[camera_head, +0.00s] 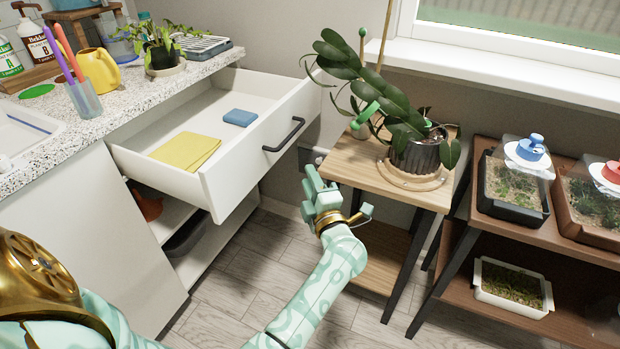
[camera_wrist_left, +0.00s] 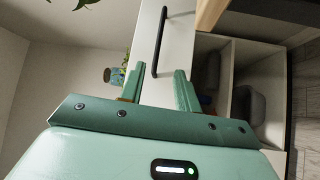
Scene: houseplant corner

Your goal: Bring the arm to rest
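My left arm comes in from the bottom left and reaches out over the floor. Its mint-green left gripper (camera_head: 316,184) is in front of the open drawer (camera_head: 238,183), below and to the right of the dark drawer handle (camera_head: 284,135). In the left wrist view the two fingers of the left gripper (camera_wrist_left: 159,78) stand apart with nothing held between them. The drawer handle (camera_wrist_left: 161,38) and white drawer front show beyond the fingers, apart from them. My right gripper is not in view.
The drawer holds a yellow cloth (camera_head: 186,150) and a blue block (camera_head: 240,117). A wooden plant stand (camera_head: 352,164) with a potted plant (camera_head: 417,153) is close to the gripper's right. A brown shelf (camera_head: 501,229) with trays stands farther right. Wood floor (camera_head: 262,265) is clear between.

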